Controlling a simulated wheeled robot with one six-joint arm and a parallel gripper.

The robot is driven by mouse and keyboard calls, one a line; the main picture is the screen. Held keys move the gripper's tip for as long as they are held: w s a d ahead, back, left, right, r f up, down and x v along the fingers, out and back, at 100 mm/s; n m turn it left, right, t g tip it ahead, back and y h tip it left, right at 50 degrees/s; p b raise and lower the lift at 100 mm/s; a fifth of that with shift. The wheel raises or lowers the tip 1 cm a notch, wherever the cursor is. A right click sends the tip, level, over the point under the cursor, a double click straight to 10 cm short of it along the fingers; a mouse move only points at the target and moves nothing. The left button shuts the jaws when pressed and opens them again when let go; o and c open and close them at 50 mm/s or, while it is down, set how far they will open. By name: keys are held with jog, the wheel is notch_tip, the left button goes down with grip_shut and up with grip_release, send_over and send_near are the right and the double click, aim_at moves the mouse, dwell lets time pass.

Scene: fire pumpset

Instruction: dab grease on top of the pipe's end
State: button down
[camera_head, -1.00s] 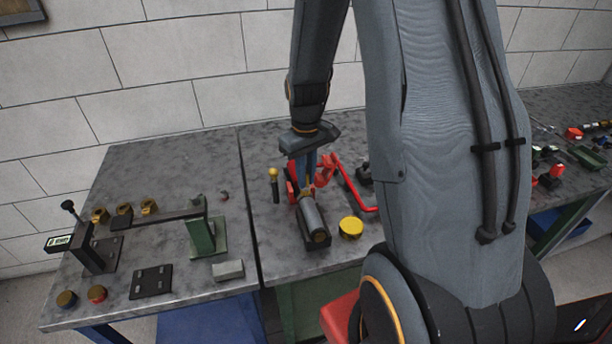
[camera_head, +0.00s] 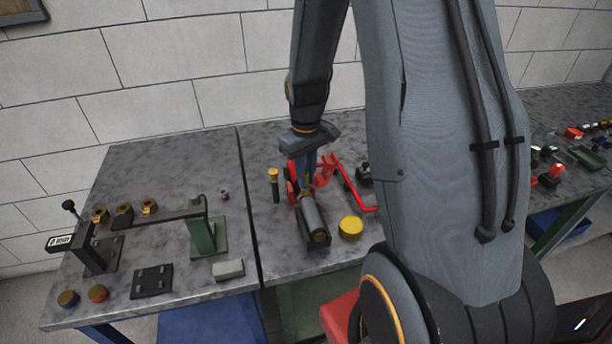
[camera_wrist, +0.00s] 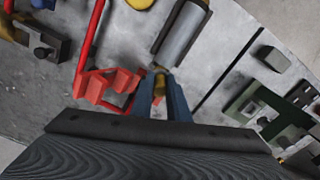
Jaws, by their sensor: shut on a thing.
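The pipe (camera_head: 314,217) is a grey cylinder lying in a dark cradle, with a brass-coloured centre at its near end. It also shows in the wrist view (camera_wrist: 183,32), just beyond my fingers. My gripper (camera_head: 306,184) is above the pipe's far end, pointing down. In the wrist view my gripper (camera_wrist: 159,80) has its blue fingers shut on a small tan-yellow piece (camera_wrist: 159,84), mostly hidden between them; I cannot tell its full shape or whether it touches the pipe. A round yellow tin (camera_head: 351,226) stands right of the pipe.
A red clamp-like tool (camera_head: 327,171) lies close behind and right of my gripper. A dark yellow-topped object (camera_head: 274,184) stands left. A green bracket with a bar (camera_head: 206,236) and a grey block (camera_head: 228,269) are further left. Bare table shows between them and the pipe.

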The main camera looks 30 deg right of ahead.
jog(key=shift+s, duration=0.15)
dwell(0.6)
jog(key=shift+s+a, duration=0.1)
jog(key=shift+s, duration=0.35)
dwell(2.8)
jog(key=shift+w, duration=0.2)
dwell(1.2)
jog(key=shift+w+d, duration=0.2)
jog(key=shift+w, duration=0.8)
dwell(1.6)
